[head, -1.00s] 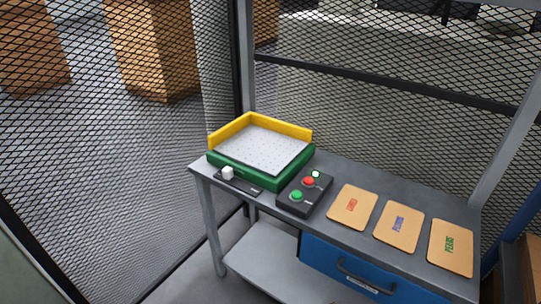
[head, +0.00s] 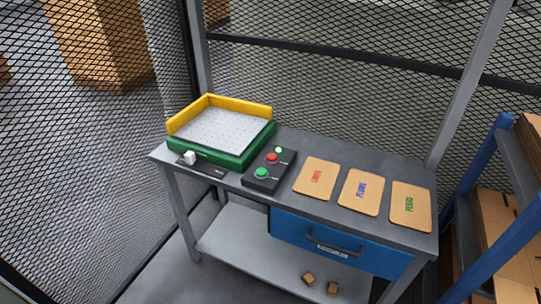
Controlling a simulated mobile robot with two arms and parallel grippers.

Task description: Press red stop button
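The red stop button (head: 272,157) is a small red dome on a black control box (head: 268,182) on the grey workbench. A larger green button (head: 261,172) sits in front of it on the same box, and a small pale green lamp or button (head: 279,149) sits behind it. The box stands just right of a green tray (head: 208,155) with a yellow back rim. Neither of my grippers shows in the head view. Nothing covers the red button.
Three tan cards with printed words, the nearest to the box being one (head: 316,176) with red lettering, lie to the right. A blue drawer (head: 340,245) hangs under the top. Small brown blocks (head: 320,284) lie on the lower shelf. Mesh fencing (head: 330,95) stands behind; a blue rack (head: 490,230) is at right.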

